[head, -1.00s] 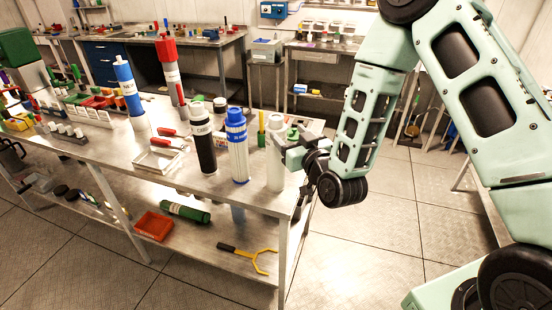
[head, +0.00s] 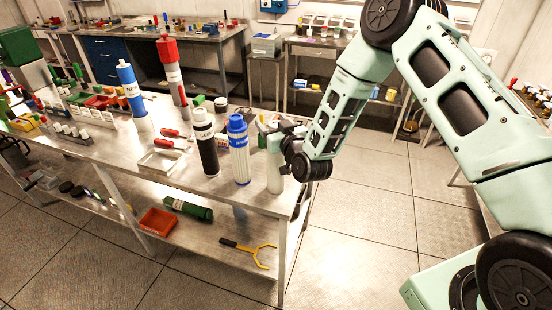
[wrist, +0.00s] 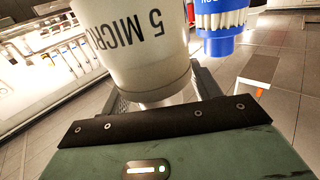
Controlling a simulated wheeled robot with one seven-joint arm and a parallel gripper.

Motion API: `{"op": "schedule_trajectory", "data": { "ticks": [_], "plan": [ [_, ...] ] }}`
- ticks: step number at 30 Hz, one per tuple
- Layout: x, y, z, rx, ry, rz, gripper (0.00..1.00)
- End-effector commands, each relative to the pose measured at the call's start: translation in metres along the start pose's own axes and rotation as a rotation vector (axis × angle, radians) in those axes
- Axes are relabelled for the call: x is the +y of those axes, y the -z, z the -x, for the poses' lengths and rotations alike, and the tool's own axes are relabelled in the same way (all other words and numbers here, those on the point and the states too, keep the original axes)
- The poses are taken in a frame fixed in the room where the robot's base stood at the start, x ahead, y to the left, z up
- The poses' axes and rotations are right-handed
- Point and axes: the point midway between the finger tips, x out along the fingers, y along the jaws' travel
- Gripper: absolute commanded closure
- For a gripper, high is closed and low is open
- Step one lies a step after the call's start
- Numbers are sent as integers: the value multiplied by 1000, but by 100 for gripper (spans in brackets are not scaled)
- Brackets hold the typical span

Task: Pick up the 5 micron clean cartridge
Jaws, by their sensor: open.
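The 5 micron cartridge (head: 274,172) is a white cylinder standing upright at the near right corner of the metal bench (head: 120,150). In the wrist view its white body (wrist: 140,40) fills the top middle, and the black print "5 MICR" shows. My gripper (head: 274,132) is at the upper part of the cartridge. In the wrist view my gripper (wrist: 160,95) is open, with one dark finger on either side of the cartridge. Whether either finger touches it I cannot tell.
A blue-capped cartridge (head: 238,150) stands just left of the white one; its blue end (wrist: 222,45) is near my right finger in the wrist view. A black-bodied cartridge (head: 206,148) stands further left. Open floor (head: 350,230) lies right of the bench.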

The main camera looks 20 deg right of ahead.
Motion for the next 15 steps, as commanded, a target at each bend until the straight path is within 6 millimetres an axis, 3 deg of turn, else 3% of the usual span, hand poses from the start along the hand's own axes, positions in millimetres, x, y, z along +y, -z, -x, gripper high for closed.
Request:
{"op": "schedule_trajectory", "data": {
  "ticks": [4,10,11,15],
  "plan": [
    [0,-1,0,0,0,0,40],
    [0,0,0,0,0,0,96],
    [0,0,0,0,0,0,100],
    [0,0,0,1,0,0,100]
  ]
}}
